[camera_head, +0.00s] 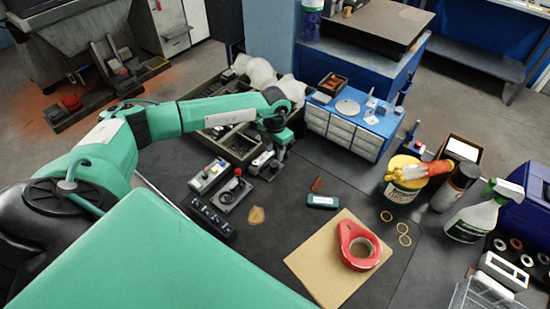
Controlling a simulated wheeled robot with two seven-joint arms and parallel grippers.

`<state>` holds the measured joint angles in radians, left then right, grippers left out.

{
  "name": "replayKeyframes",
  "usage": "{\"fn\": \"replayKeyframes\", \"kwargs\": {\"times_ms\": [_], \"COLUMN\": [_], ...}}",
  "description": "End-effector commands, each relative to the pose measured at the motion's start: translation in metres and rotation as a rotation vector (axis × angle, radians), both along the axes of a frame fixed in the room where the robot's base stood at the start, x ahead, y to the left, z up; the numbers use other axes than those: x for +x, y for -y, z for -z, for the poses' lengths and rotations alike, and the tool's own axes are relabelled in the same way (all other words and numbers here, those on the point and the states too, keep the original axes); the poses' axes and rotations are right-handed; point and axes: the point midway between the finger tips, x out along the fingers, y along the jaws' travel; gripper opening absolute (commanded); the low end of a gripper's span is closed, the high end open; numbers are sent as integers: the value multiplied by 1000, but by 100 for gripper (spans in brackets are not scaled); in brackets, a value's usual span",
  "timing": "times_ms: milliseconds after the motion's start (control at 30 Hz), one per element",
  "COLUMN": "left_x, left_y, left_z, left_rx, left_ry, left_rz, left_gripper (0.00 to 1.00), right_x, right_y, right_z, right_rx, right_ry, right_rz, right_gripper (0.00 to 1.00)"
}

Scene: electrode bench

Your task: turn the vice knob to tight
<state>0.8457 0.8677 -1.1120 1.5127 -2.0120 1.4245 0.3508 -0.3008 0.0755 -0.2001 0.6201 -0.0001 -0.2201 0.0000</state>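My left arm reaches in from the left, and its gripper (268,160) points down over the far left part of the dark bench mat. It is at a small dark device behind the panel with the red knob (238,172). The gripper's fingers are small and partly merge with what is under them, so I cannot tell whether they are open or touch anything. I cannot clearly make out the vice or its knob; the gripper may hide it. My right gripper is not in view.
A switch box (208,176) and a black socket strip (209,216) lie left of the gripper. A blue drawer unit (345,127) stands behind right. A tub (403,185) and spray bottle (480,215) stand right.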

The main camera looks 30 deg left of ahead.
Motion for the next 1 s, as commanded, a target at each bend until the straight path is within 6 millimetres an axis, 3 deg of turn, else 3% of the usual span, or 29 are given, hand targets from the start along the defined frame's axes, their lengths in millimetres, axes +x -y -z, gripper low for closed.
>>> {"fn": "replayKeyframes", "kwargs": {"times_ms": [300,700,867,1000], "left_x": [0,0,0,0], "left_y": [1,1,1,1], "left_z": [48,57,57,58], "left_rx": [-2,-2,-2,-2], "left_ry": [-1,0,0,1], "left_rz": [0,1,1,5], "left_gripper": [37,37,7,5], "right_x": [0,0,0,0], "right_y": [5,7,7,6], "right_z": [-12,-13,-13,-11], "right_rx": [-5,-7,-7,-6], "right_ry": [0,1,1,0], "right_rz": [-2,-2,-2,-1], "right_gripper": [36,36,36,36]}}
